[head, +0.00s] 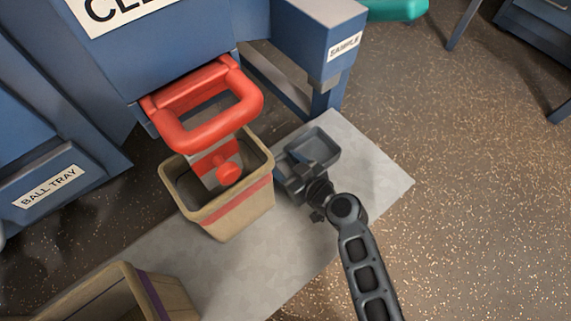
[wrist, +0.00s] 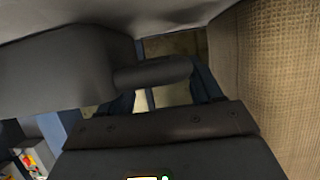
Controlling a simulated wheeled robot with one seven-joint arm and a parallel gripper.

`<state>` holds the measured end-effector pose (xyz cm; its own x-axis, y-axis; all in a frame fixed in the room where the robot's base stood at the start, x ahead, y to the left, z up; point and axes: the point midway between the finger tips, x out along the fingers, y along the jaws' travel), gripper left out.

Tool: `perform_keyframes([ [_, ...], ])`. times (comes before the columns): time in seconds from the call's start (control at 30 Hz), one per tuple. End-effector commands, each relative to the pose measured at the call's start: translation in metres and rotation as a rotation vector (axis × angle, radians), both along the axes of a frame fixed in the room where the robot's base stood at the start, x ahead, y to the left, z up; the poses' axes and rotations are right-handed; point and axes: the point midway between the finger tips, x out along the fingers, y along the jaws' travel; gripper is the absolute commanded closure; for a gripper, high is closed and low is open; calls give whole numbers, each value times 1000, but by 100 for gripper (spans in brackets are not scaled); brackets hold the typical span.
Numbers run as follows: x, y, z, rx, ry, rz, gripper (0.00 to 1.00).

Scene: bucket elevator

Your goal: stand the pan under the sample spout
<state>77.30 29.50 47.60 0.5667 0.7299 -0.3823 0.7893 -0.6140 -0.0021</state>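The pan (head: 322,146) is a small dark grey open tray. In the head view it is at or just above the pale floor slab, below and a little to the left of the sample spout (head: 324,82), a grey stub under the blue arm labelled SAMPLE. I cannot tell whether the pan touches the slab. My gripper (head: 297,182) is at the pan's near side and looks closed on its handle. The handle (wrist: 152,73) shows close up in the wrist view as a short dark bar. The fingertips are mostly hidden.
A tan bucket (head: 238,212) with a red stripe stands just left of my gripper, under a red handled chute (head: 212,105). Another tan bin (head: 120,297) is at the bottom left. A blue post stands behind the pan. The slab (head: 385,180) is bare on the right.

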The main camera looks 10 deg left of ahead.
Motion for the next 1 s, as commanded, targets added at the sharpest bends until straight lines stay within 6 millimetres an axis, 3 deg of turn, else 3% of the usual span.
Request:
perform_keyframes([
  [0.23, 0, 0, 0, 0, 0, 0, 12],
  [0.57, 0, 0, 4, 0, 0, 0, 12],
  [1.0, -47, -60, 34, 0, 0, -2, 12],
])
